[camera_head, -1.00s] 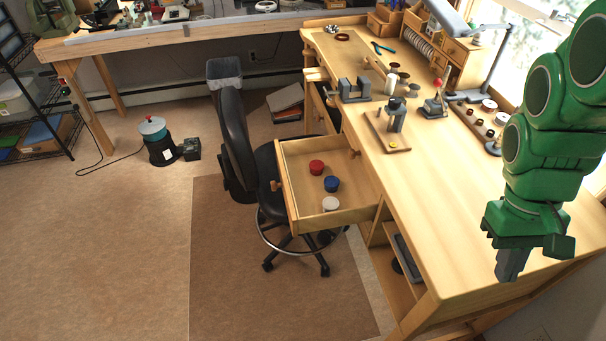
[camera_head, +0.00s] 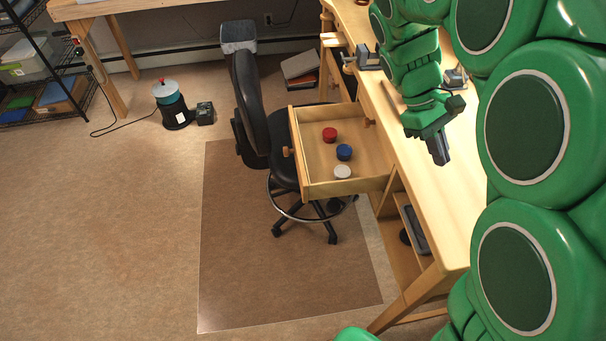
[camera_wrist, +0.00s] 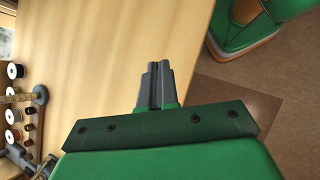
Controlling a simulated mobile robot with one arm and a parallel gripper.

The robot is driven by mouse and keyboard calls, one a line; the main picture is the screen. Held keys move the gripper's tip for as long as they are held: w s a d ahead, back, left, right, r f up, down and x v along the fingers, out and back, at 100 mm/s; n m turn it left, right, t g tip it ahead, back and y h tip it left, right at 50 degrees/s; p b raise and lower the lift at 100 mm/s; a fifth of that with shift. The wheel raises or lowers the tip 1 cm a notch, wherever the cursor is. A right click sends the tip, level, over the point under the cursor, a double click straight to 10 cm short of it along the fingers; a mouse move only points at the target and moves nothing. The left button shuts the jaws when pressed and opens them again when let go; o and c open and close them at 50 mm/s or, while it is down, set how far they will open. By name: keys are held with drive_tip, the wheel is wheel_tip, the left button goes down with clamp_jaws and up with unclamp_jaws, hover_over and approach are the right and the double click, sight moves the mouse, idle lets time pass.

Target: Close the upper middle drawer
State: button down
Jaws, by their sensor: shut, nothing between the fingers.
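The open wooden drawer (camera_head: 325,188) sticks out from the workbench's left side in the head view. It holds a red lid (camera_head: 330,134), a blue lid (camera_head: 344,152) and a white lid (camera_head: 342,172). A round wooden knob (camera_head: 287,152) is on its front. My gripper (camera_head: 441,152) is above the bench top, to the right of the drawer and apart from it. Its grey fingers point down and are closed together with nothing between them. They also show closed in the wrist view (camera_wrist: 157,84). The drawer is not recognisable in the wrist view.
The black chair (camera_head: 250,110) stands close against the drawer's left side. The workbench top (camera_head: 455,205) lies under my gripper. Spools (camera_wrist: 14,115) line the left of the wrist view. A mat (camera_head: 260,270) covers open floor at the front. My green arm hides much of the bench.

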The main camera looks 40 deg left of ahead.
drive_tip(key=a+f+n+t+h, duration=0.1)
drive_tip(key=a+f+n+t, duration=0.3)
drive_tip(key=a, duration=0.9)
drive_tip(key=a+f+n+t+h, duration=0.1)
drive_tip(key=a+f+n+h, duration=0.15)
drive_tip(key=a+f, duration=0.7)
drive_tip(key=s+a+f+n+t, duration=0.3)
drive_tip(key=s+a+f, duration=0.2)
drive_tip(key=s+a, duration=0.3)
drive_tip(key=s+a+f+n+t, duration=0.3)
drive_tip(key=s+a, duration=0.5)
drive_tip(key=a, duration=0.4)
wheel_tip(320, 180, down, 3)
drive_tip(key=shift+s+a+r+n, duration=0.1)
drive_tip(key=shift+s+a+n, duration=0.05)
drive_tip(key=shift+a+n, duration=0.3)
drive_tip(key=shift+d+y, duration=0.1)
drive_tip(key=shift+y, duration=0.25)
drive_tip(key=shift+x, duration=1)
